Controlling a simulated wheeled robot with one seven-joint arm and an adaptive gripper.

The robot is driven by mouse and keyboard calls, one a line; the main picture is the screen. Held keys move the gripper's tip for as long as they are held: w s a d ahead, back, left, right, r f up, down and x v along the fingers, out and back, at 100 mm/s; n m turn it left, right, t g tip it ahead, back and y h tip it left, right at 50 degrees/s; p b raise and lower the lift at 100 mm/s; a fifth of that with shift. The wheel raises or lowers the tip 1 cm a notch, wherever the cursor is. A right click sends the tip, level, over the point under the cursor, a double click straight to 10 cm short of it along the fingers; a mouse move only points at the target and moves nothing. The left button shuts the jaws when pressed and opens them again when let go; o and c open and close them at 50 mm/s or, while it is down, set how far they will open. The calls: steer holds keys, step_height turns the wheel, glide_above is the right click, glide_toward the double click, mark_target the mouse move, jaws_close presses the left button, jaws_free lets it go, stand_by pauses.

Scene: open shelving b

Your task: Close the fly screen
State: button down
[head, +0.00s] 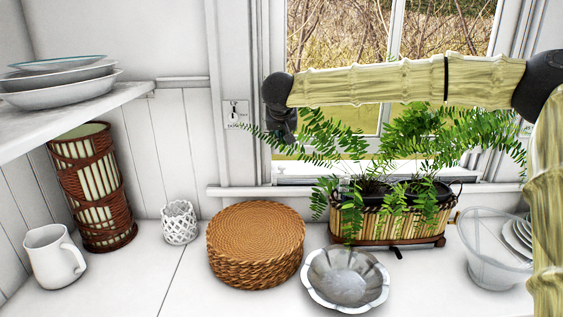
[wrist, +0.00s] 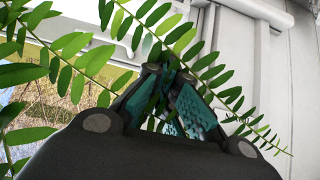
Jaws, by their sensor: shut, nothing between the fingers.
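The white-framed window (head: 395,30) fills the back wall in the head view, with bare branches and grass outside. I cannot make out which part of it is the fly screen; no mesh shows clearly. My gripper (head: 283,138) is at the window's left side, in front of the frame and beside the fern fronds. In the wrist view, my gripper (wrist: 182,75) has its fingertips together and empty. Green fronds cross in front of and around the fingers, and the white window frame (wrist: 258,60) is behind to the right.
A fern (head: 410,135) in a bamboo planter (head: 385,226) stands below the window. A woven basket (head: 255,240), a metal bowl (head: 345,280), a lattice cup (head: 179,222) and a glass bowl (head: 490,265) stand on the counter. A small plate (head: 236,112) is on the wall left of the window.

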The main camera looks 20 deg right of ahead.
glide_above(282, 166)
steer(key=f, duration=0.6)
steer(key=shift+s+a+f+p, duration=0.15)
steer(key=shift+s+f+p, duration=0.05)
steer(key=shift+p, duration=0.15)
step_height(282, 166, down, 2)
steer(key=shift+f, duration=0.95)
steer(key=shift+s+f+p, duration=0.1)
steer(key=shift+f+p, duration=0.8)
steer(key=shift+f, duration=0.95)
steer(key=shift+r, duration=0.1)
